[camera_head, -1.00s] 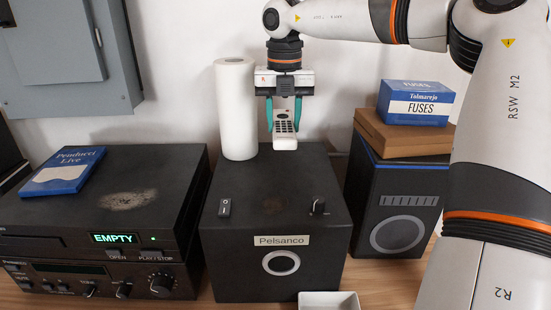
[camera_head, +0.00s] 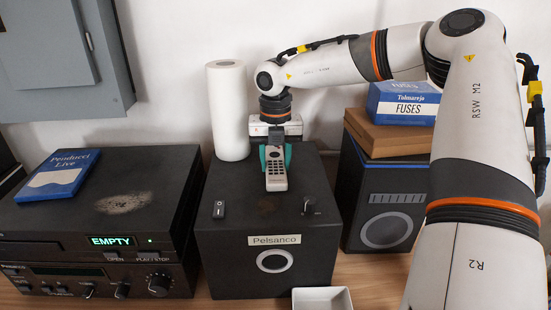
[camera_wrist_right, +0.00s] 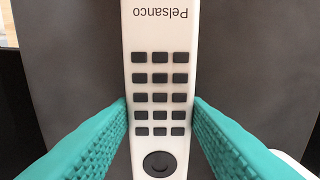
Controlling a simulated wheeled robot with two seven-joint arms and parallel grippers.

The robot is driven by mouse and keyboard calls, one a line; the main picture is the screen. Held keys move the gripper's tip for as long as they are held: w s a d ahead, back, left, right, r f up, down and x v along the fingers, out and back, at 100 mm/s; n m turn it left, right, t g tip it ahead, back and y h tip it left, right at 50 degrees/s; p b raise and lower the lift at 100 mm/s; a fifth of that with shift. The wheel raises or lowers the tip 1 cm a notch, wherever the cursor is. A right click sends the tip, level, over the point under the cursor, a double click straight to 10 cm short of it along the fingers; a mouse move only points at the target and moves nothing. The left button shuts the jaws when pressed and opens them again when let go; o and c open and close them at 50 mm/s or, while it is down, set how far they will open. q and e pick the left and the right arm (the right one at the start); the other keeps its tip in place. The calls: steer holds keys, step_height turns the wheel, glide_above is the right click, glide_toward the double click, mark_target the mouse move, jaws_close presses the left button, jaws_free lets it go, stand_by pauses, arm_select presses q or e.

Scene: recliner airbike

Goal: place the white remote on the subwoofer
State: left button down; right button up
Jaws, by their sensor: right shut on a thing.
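The white remote (camera_head: 276,177) with dark buttons is held by my right gripper (camera_head: 276,158), whose teal fingers are shut on its two sides. In the head view it is over the top of the black subwoofer (camera_head: 265,224), near the middle; I cannot tell whether it touches the surface. In the right wrist view the remote (camera_wrist_right: 159,75) runs top to bottom between the teal fingers (camera_wrist_right: 160,115), with the dark subwoofer top (camera_wrist_right: 70,50) behind it. My left gripper is not in view.
A paper towel roll (camera_head: 228,110) stands on the subwoofer's back left. A switch (camera_head: 219,209) and a knob (camera_head: 309,205) are on its top. A black speaker (camera_head: 385,205) bearing boxes stands right, stereo units (camera_head: 100,215) left. A white tray (camera_head: 322,299) is in front.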

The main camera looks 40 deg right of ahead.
mark_target(275, 163)
steer(key=o, duration=0.8)
steer(key=shift+o, duration=1)
step_height(275, 163, up, 12)
steer(key=b, duration=0.2)
